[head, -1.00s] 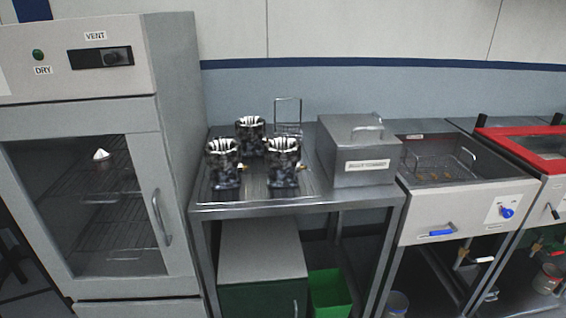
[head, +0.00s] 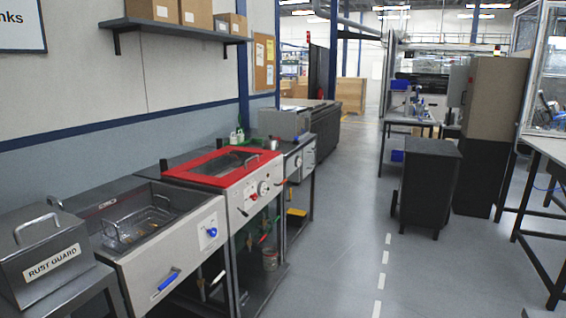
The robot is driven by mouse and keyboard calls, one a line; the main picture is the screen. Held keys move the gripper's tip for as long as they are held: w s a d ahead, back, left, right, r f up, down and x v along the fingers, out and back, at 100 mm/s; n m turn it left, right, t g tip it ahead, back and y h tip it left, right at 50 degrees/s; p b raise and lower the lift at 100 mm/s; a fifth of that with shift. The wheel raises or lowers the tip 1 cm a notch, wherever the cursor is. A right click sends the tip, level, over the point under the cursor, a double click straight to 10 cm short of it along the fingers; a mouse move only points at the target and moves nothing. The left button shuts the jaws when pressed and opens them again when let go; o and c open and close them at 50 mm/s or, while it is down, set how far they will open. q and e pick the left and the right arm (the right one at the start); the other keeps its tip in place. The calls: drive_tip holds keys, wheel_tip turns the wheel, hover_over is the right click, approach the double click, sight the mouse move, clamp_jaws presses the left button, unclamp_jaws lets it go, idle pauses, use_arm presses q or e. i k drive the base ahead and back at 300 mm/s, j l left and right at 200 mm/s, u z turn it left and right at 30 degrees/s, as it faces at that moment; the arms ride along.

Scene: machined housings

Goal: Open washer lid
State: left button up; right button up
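No label in view reads washer. A machine with a red-framed top (head: 200,176) stands left of centre in the head view. Neither of my grippers is in view.
A steel box labelled RUST GUARD (head: 50,258) is at the near left. Beyond the red-topped machine is a grey unit (head: 284,123). A black cart (head: 428,180) stands right of the aisle, with a table (head: 545,150) at the far right. The grey floor (head: 340,250) between is clear.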

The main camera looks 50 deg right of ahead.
sight(180, 172)
drive_tip(key=z, duration=1.15)
drive_tip(key=i+z, duration=0.3)
drive_tip(key=i, duration=0.2)
drive_tip(key=i+l+z, duration=0.15)
drive_tip(key=i+z, duration=0.3)
drive_tip(key=i, duration=0.3)
drive_tip(key=i+j+z, duration=0.1)
drive_tip(key=i+z, duration=0.35)
drive_tip(key=i, duration=0.25)
drive_tip(key=i+u, duration=0.25)
drive_tip(key=i, duration=0.4)
drive_tip(key=i+l+u, duration=0.3)
drive_tip(key=i, duration=0.35)
drive_tip(key=j, duration=0.1)
